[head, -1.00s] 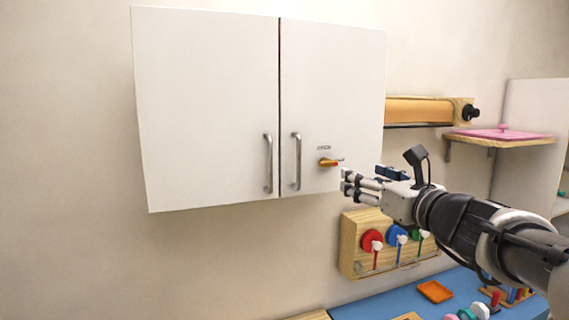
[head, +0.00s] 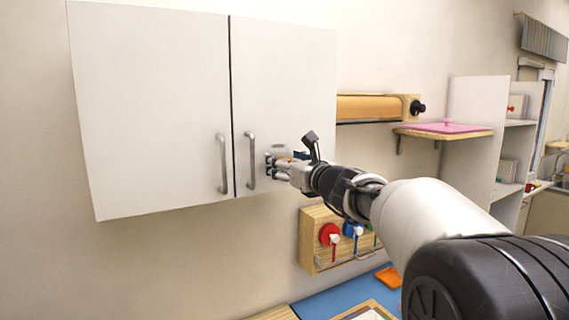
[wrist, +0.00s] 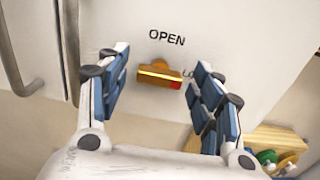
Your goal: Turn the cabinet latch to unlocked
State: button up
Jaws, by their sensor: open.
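The cabinet latch (wrist: 160,73) is an orange-brown knob with a bright stripe and a red end, on the right door of the white cabinet (head: 150,100). In the wrist view it lies roughly sideways, its red end toward the partly hidden "LO..." label, with the "OPEN" label (wrist: 167,38) above it. My gripper (wrist: 155,92) is open, with one finger on each side of the latch; I cannot tell if either touches it. In the head view my gripper (head: 277,168) is at the right door and mostly hides the latch.
Two metal door handles (head: 222,163) stand out left of my gripper. A wooden rack (head: 310,240) with coloured round items hangs below the cabinet. A roll holder (head: 375,108) and a shelf with a pink item (head: 447,127) are to the right.

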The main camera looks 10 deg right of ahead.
jog(key=shift+c, duration=0.5)
jog(key=c, duration=1)
jog(key=shift+o, duration=0.2)
jog(key=shift+f+b, duration=0.1)
jog(key=shift+b, duration=0.25)
jog(key=shift+n+b, duration=6.65)
jog(key=shift+n, duration=2.25)
